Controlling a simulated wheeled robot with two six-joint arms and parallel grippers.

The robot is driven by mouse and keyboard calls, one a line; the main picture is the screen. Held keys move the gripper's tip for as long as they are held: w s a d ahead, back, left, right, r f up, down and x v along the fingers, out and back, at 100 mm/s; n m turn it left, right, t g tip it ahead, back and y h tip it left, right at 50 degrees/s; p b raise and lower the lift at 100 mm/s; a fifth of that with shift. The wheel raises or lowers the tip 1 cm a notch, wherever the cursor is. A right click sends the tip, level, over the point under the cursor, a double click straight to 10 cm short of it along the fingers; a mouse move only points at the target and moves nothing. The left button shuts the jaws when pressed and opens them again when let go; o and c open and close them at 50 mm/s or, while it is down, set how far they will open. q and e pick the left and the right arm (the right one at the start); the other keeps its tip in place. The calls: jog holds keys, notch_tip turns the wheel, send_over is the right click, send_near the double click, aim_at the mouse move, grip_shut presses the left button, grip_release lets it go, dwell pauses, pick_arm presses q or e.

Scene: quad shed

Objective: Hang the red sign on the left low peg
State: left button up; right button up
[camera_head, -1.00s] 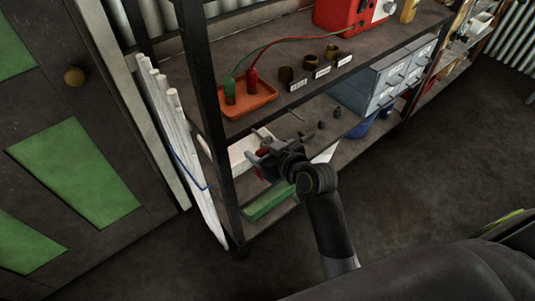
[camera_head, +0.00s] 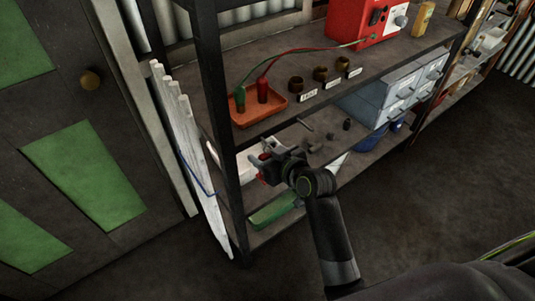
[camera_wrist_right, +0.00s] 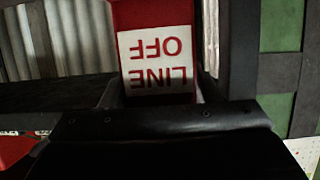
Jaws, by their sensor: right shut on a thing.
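The red sign (camera_wrist_right: 124,40) is held close in front of the right wrist camera. Its white panel reads "LINE OFF", upside down in that view. In the head view only a small red piece of it (camera_head: 262,177) shows beside my right gripper (camera_head: 258,158). The right gripper is shut on the sign, at the left end of the shelf unit, near the middle shelf. Its fingers are partly hidden by the wrist. I cannot make out the left low peg in either view. My left gripper is not in view.
The dark shelf post (camera_head: 222,150) stands just left of the gripper. White poles (camera_head: 190,140) lean beside it. An orange tray (camera_head: 279,108) is on the shelf above, a green tray (camera_head: 272,213) below. Grey drawers (camera_head: 400,90) stand to the right. The floor in front is clear.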

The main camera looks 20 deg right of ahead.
jog(key=shift+f, duration=0.25)
jog(key=o, duration=1.1)
jog(key=shift+s, duration=0.2)
jog(key=v, duration=1.7)
jog(key=shift+d+r, duration=0.1)
jog(key=shift+r, duration=0.2)
